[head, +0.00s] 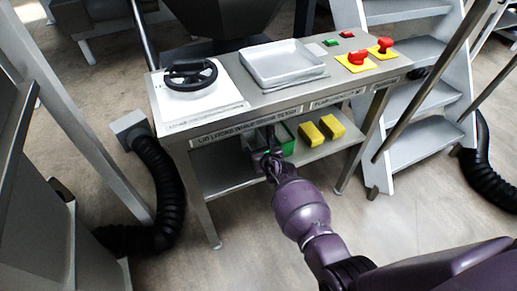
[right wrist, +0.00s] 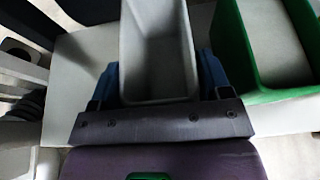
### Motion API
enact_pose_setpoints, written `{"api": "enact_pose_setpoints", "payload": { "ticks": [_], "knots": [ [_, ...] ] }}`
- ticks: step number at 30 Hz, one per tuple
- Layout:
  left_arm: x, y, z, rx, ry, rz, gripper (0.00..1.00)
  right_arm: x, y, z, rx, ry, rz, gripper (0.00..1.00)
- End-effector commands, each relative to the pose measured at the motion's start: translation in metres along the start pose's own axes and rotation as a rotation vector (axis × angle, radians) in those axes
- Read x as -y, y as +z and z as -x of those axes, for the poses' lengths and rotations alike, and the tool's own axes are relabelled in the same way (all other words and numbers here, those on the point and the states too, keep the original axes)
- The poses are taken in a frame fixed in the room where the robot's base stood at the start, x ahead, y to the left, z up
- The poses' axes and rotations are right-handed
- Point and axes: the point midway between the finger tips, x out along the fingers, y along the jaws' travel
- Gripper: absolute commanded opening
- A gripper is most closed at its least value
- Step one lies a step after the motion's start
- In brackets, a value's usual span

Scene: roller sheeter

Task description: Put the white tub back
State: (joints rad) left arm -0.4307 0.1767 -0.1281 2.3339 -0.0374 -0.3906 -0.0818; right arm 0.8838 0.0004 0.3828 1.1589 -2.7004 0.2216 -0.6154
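The white tub (right wrist: 158,50) looks pale grey and open-topped in the right wrist view. It sits between the blue fingers of my right gripper (right wrist: 158,90), which press close against its two sides. In the head view my right gripper (head: 268,160) reaches in at the lower shelf (head: 228,178) under the steel table, and the tub there is mostly hidden by the gripper and the table edge. A green tub (head: 286,139) stands just right of it; it also shows in the right wrist view (right wrist: 237,55). My left gripper is not seen.
Two yellow blocks (head: 309,134) lie on the shelf right of the green tub. The steel table (head: 265,101) above carries a handwheel (head: 190,74), a grey tray (head: 284,63) and red knobs. Metal steps (head: 415,110) stand right, and a black hose (head: 160,180) left.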

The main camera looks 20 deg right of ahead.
Motion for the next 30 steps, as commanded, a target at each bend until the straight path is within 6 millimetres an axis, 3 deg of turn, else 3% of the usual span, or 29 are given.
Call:
{"api": "enact_pose_setpoints", "payload": {
  "ticks": [4, 15, 22, 30],
  "knots": [
    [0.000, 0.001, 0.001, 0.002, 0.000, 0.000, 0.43, 0.000, 0.000, 0.000, 0.000, 0.000, 0.000, 0.91],
    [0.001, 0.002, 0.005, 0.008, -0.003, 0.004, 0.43, 0.000, 0.006, 0.004, 0.001, 0.000, -0.001, 0.91],
    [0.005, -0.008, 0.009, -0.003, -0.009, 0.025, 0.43, 0.001, 0.011, 0.031, 0.007, -0.001, -0.002, 0.91],
    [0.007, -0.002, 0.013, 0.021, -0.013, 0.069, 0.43, 0.000, 0.011, 0.071, 0.008, -0.001, 0.000, 0.91]
  ]
}}
